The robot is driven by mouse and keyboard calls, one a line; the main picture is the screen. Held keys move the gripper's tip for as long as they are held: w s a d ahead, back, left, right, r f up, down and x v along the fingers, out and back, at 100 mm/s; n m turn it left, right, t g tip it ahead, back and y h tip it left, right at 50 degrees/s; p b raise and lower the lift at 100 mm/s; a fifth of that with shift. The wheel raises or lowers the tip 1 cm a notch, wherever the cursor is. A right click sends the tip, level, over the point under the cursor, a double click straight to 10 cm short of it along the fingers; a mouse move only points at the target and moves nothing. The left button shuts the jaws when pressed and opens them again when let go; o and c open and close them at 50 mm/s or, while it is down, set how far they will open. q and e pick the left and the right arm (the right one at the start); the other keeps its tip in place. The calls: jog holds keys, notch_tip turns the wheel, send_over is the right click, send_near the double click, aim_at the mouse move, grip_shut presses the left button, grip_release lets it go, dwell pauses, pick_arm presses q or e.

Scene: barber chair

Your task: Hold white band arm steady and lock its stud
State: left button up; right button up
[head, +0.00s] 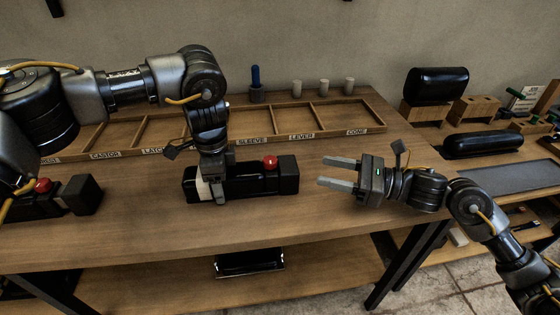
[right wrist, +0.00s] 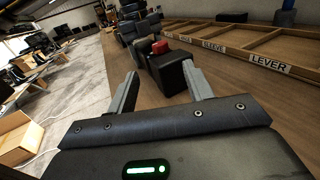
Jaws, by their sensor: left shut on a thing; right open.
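The white band arm (head: 240,184) is a black padded bar lying on the wooden bench, with a white band (head: 203,188) near its left end. Its red stud (head: 270,162) stands up from the top near the right end. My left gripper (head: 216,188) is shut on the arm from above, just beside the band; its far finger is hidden. My right gripper (head: 322,171) is open and empty, apart from the arm's right end with its fingers pointing toward it. In the right wrist view the arm's black end block (right wrist: 172,73) and red stud (right wrist: 160,47) show beyond the open fingers.
A second black arm with a red stud (head: 43,185) lies at the bench's left. A labelled wooden tray (head: 275,137) runs along the back, with a blue-handled tool (head: 256,80) and pale cylinders (head: 323,86) behind. Black pads (head: 482,144) lie to the right. Bench in front is clear.

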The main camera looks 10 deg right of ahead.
aim_at(277, 161)
jog(key=x, duration=1.2)
jog(key=shift+c, duration=0.2)
jog(key=c, duration=0.9)
